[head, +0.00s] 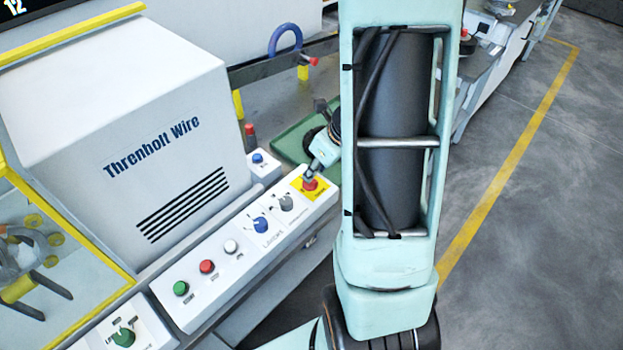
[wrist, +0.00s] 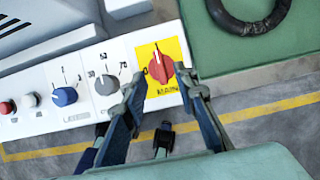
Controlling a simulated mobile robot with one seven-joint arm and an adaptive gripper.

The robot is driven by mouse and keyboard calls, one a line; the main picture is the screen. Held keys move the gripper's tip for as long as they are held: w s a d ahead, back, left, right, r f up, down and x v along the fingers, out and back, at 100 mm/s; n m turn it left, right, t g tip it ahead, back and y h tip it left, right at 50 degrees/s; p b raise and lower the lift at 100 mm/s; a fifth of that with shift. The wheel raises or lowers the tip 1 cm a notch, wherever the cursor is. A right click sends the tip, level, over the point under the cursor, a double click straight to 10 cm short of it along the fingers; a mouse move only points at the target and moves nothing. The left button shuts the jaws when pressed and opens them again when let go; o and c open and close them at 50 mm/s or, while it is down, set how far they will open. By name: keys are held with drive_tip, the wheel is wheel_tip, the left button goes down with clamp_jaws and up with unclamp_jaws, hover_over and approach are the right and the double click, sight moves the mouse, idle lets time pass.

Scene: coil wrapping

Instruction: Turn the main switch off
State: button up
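The main switch (wrist: 157,68) is a red rotary knob on a yellow plate (wrist: 179,49) at the panel's end, with a white pointer mark toward the top of the wrist view. In the head view the red knob (head: 311,185) shows just below my gripper (head: 309,174). In the wrist view my gripper (wrist: 163,78) is open, with one fingertip on each side of the knob. Yellow shows between the knob and the fingers, so they look apart from it. Whether the tips reach down to the knob's depth I cannot tell. The plate's lettering is partly hidden.
The white panel (head: 228,285) also bears a grey dial (wrist: 106,85), a blue selector (wrist: 64,96) and several push buttons close by. A green tray (wrist: 228,48) with a black ring (wrist: 228,19) lies beside the switch. The white Threnholt Wire housing (head: 120,110) rises behind the panel.

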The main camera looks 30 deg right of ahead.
drive_tip(key=b+x, duration=0.1)
drive_tip(key=x, duration=0.3)
drive_tip(key=shift+f, duration=0.15)
drive_tip(key=shift+c, duration=0.4)
clamp_jaws()
